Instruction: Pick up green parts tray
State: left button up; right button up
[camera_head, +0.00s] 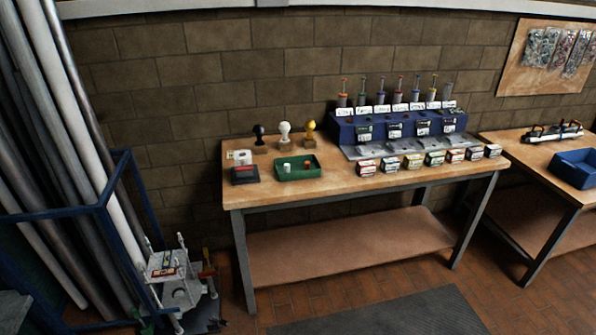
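The green parts tray (281,175) sits on the left part of the wooden workbench (345,187), near its front edge. It is a shallow dark green tray. It holds a small white piece (287,168) and a small orange-red piece (307,165). Neither of my grippers shows in the head view, so whether they are open or shut is not seen.
Black, white and yellow knobs on blocks (285,136) stand behind the tray. A dark mat (385,314) lies on the floor.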

aim_at(297, 163)
jog(key=i+l, duration=0.5)
jog(key=l, duration=0.15)
jog(key=i+l, duration=0.5)
jog(key=l, duration=0.15)
